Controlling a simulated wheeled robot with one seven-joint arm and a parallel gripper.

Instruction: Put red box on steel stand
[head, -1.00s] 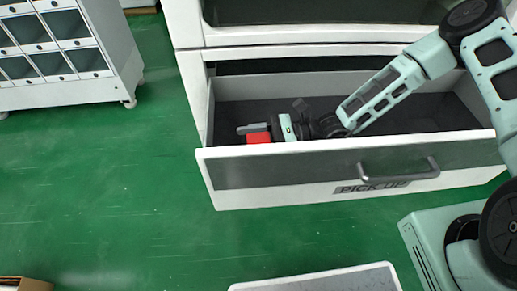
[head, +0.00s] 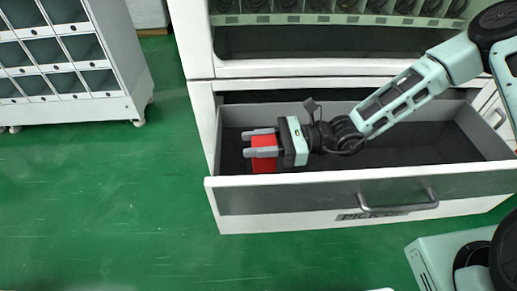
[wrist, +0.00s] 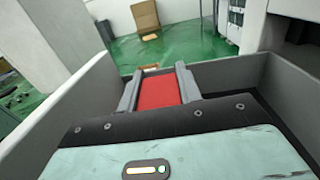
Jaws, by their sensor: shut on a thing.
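The red box (head: 263,153) is between the two fingers of my gripper (head: 262,142), which is shut on it. In the head view the gripper points left, over the left part of the open pick-up drawer (head: 440,147). The wrist view also shows the red box (wrist: 158,91) held between both fingers, with the drawer's grey walls on either side. The box appears a little above the drawer floor, near its left end. I see no steel stand that I can make out in either view.
The drawer's front has a handle (head: 398,203) and belongs to a white vending machine (head: 300,68). A white rack with several compartments (head: 65,70) stands at the left. Green floor (head: 110,215) lies open between the rack and the drawer. A cardboard box (wrist: 145,16) shows in the wrist view.

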